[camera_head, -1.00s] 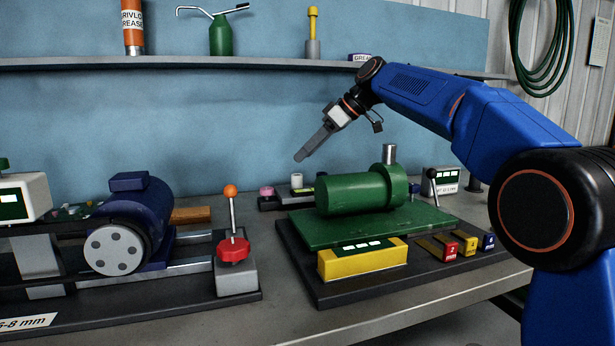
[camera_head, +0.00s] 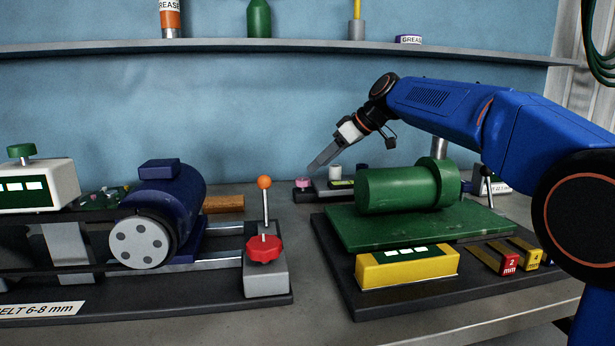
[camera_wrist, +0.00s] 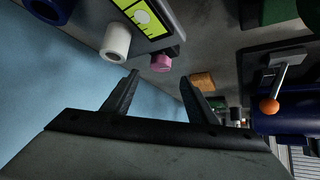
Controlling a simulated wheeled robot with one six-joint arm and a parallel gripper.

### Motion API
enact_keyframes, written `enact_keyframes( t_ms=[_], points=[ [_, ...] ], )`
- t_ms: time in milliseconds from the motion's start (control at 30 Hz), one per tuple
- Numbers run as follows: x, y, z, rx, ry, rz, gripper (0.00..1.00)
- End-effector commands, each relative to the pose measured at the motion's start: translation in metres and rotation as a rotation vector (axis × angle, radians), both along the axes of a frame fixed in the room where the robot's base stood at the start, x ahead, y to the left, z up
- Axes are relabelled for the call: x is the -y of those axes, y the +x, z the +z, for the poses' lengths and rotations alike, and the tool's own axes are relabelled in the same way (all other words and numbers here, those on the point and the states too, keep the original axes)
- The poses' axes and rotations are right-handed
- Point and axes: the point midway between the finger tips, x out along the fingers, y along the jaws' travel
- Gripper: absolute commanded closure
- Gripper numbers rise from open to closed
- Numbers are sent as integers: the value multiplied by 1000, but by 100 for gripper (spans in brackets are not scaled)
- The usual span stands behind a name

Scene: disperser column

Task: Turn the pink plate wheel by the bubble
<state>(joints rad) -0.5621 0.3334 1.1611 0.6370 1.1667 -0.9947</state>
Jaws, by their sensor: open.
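The pink plate wheel (camera_head: 303,183) is a small pink knob at the left end of a dark device behind the green cylinder. It also shows in the wrist view (camera_wrist: 161,63), ahead of the fingertips. The bubble is likely the yellow-green window with a pale round spot (camera_wrist: 143,16) on the same device; in the head view it is a small yellow-green patch (camera_head: 341,183). My gripper (camera_head: 311,170) is just above the pink wheel, pointing down and left. In the wrist view its two fingers (camera_wrist: 160,80) are apart with nothing between them.
A white roller (camera_wrist: 116,42) stands beside the pink wheel. The green cylinder (camera_head: 405,190) is to the right on a green plate. A lever with an orange ball (camera_head: 264,183) and a red knob (camera_head: 264,249) stand to the left. A wooden block (camera_head: 223,203) lies behind them.

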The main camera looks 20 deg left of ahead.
Motion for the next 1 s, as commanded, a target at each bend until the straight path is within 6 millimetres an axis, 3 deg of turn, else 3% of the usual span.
enact_keyframes(
  t_ms=[400, 867, 1000],
  points=[
    [-44, 5, -45, -2, -1, 1, 48],
    [-51, 6, -51, 0, 0, 0, 48],
    [-51, 6, -51, 0, 0, 0, 81]
  ],
)
